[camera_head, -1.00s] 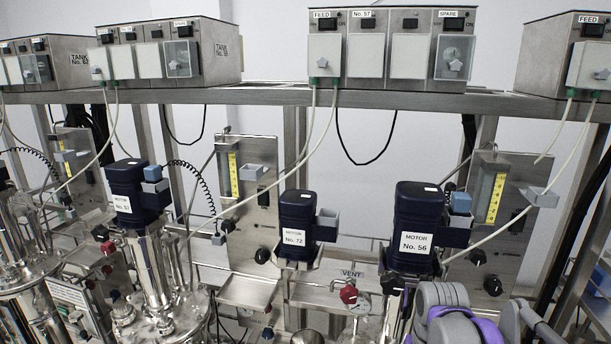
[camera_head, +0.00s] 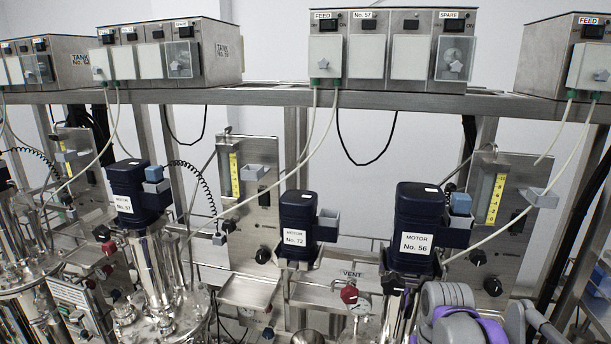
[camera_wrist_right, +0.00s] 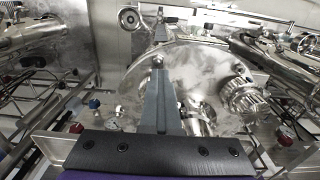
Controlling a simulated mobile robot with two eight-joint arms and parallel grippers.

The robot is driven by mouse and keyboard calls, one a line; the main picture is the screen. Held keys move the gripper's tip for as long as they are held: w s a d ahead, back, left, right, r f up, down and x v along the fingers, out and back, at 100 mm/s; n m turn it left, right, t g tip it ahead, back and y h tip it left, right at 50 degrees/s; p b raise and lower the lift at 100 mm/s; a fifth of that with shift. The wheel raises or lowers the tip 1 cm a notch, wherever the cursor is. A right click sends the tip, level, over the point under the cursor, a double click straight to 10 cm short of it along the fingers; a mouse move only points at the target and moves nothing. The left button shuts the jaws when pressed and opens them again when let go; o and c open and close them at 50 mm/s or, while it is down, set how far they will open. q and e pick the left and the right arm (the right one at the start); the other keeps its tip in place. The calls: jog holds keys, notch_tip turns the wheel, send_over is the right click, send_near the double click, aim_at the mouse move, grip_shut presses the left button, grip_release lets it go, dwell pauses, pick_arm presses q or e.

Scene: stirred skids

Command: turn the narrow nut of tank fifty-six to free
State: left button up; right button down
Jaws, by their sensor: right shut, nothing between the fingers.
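Motor No. 56 (camera_head: 415,232) is a dark blue block above its tank at the lower right of the head view; my right arm covers part of the area below it. In the right wrist view, the round polished tank lid (camera_wrist_right: 205,65) lies below my right gripper (camera_wrist_right: 158,66). The gripper's grey fingers are shut together and empty, tips over the lid beside a small bright fitting. A ribbed metal nut (camera_wrist_right: 243,95) sits on a fitting at the lid's right, with another metal fitting (camera_wrist_right: 200,120) nearer the gripper. I cannot tell which is the narrow nut. My left gripper is not in view.
Motor No. 72 (camera_head: 297,225) stands left of motor No. 56. A red vent knob (camera_head: 349,294) is between them. A pale hose crosses in front of the flow panel (camera_head: 497,215). Steel pipes (camera_wrist_right: 270,50) flank the lid's right. A control box (camera_head: 395,50) sits on the overhead rail.

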jog(key=shift+d, duration=0.8)
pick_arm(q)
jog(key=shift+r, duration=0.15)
pick_arm(e)
jog(key=shift+s, duration=0.45)
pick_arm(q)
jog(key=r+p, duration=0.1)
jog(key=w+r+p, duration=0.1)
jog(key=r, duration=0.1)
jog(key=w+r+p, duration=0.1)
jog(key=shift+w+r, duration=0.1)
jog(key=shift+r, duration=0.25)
pick_arm(e)
notch_tip(320, 180, up, 6)
jog(key=s+a+f+n+t, duration=0.2)
jog(key=s+a+f+t, duration=0.3)
jog(key=s+f, duration=0.4)
jog(key=s+a, duration=0.1)
jog(key=s, duration=0.2)
jog(key=shift+a+f+n+t, duration=0.25)
jog(key=shift+a+n+t, duration=0.05)
jog(key=shift+t, duration=0.1)
